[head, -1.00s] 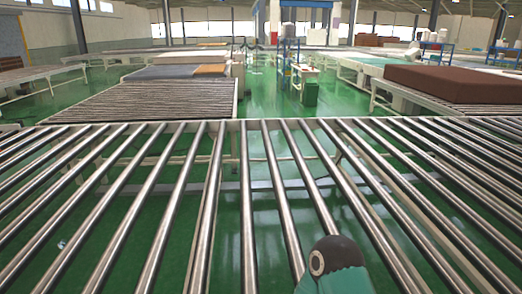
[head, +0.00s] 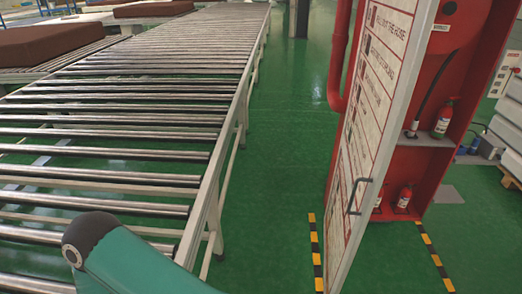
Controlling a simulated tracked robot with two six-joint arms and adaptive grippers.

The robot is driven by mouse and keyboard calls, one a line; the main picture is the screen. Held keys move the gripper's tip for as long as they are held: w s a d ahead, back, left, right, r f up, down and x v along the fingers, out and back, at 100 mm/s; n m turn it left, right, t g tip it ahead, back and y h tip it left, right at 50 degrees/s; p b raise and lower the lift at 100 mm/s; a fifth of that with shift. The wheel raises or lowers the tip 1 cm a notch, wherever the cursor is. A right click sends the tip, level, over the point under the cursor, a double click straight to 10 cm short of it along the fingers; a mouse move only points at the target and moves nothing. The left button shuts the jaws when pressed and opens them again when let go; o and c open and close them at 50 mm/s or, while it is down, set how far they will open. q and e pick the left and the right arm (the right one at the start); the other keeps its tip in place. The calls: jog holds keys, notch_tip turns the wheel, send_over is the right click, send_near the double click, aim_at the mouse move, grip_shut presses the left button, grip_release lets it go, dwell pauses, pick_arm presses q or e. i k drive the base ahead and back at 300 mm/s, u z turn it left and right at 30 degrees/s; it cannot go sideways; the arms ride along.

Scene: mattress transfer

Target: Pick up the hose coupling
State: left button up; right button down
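A black hose hangs in an open red fire cabinet (head: 405,170) at the right of the head view. At the hose's lower end is a small metallic coupling (head: 412,131), just above the cabinet's middle shelf. It is small, and its exact shape cannot be told. The hose's upper end runs up toward the red reel (head: 462,18) at the top of the cabinet. Neither of my grippers is in view. Only a teal and dark rounded part of my own arm shows at the lower left, well away from the cabinet.
The cabinet's white lettered door (head: 368,110) stands open toward me, with a dark handle (head: 355,198). Yellow-black floor tape (head: 316,252) marks the front. A roller conveyor (head: 215,200) fills the left; green floor lies between.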

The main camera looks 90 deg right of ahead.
aim_at(413, 125)
jog(key=u, duration=1.1)
jog(key=i, duration=0.1)
jog(key=z, duration=2.5)
jog(key=i, duration=0.3)
jog(key=z, duration=0.9)
jog(key=k, duration=0.6)
jog(key=z, duration=1.15)
jog(key=i, duration=1)
jog(key=z, duration=0.05)
